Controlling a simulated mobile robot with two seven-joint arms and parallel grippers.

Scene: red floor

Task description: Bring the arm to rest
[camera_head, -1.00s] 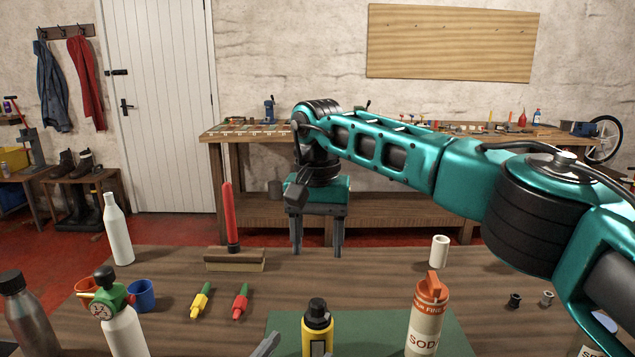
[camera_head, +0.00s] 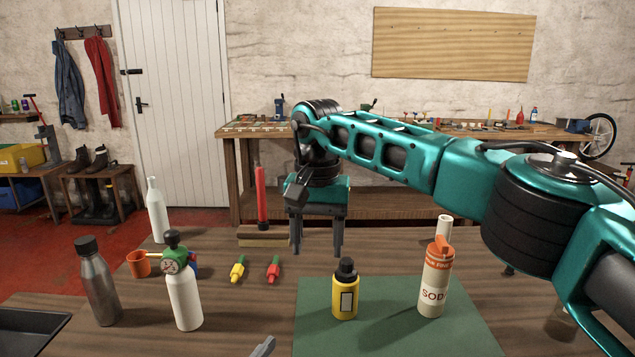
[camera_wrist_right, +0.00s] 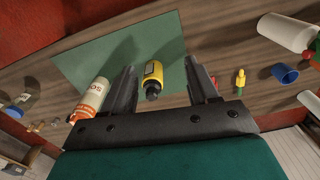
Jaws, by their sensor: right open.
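My right arm reaches across the head view from the right, held up over the workbench. Its gripper (camera_head: 317,238) points down, with two dark fingers apart and nothing between them. In the right wrist view the open fingers (camera_wrist_right: 163,88) frame a yellow bottle (camera_wrist_right: 152,78), which stands beyond them on the green mat. In the head view this yellow bottle (camera_head: 345,292) stands upright, lower in the picture than the gripper and apart from it. A small grey tip (camera_head: 263,347), apparently of my left gripper, shows at the bottom edge; its jaws cannot be made out.
A soda canister (camera_head: 434,285) stands on the green mat (camera_head: 400,338). A white tube (camera_head: 444,229) is behind it. A steel bottle (camera_head: 98,285), a gauge-topped white bottle (camera_head: 184,298), a white bottle (camera_head: 157,212) and an orange cup (camera_head: 139,264) stand left. A wooden block (camera_head: 263,240) lies behind.

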